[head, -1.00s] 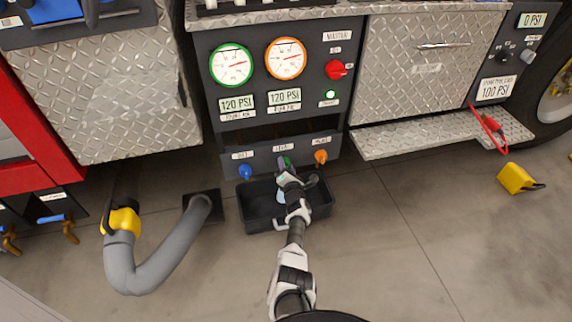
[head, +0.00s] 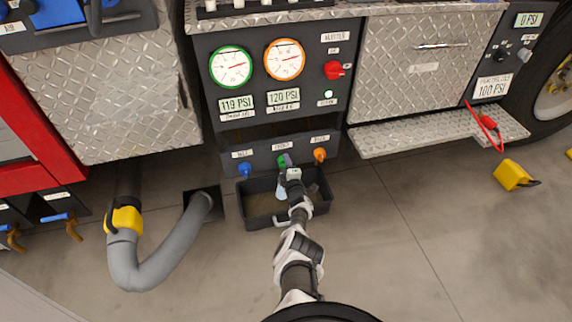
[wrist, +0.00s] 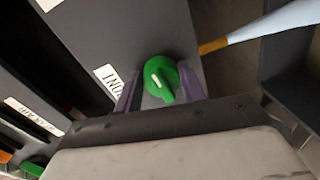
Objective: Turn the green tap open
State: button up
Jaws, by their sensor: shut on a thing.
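The green tap (head: 282,161) is the middle of three taps on the dark panel below the gauges. In the wrist view the round green tap knob (wrist: 160,78), with a pointed tip and a white mark, sits between my two purple fingers. My gripper (wrist: 158,88) is shut on the knob; it also shows in the head view (head: 287,163), partly covering the tap. A pale blue stream (wrist: 275,20) leaves a brass spout beside the panel in the wrist view. It falls towards the black tray (head: 243,205), whose floor looks brownish.
A blue tap (head: 245,169) is left of the green one and an orange tap (head: 320,154) is right. The left gauge (head: 231,66) has a 119 PSI display below it. A grey hose (head: 150,275) lies at left. A yellow wedge (head: 513,176) lies at right on open floor.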

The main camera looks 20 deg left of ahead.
jog(key=shift+w+r+m, duration=0.1)
jog(key=shift+m, duration=0.5)
jog(key=o, duration=1)
jog(key=shift+p+v, duration=5.85)
jog(key=shift+v, duration=1.1)
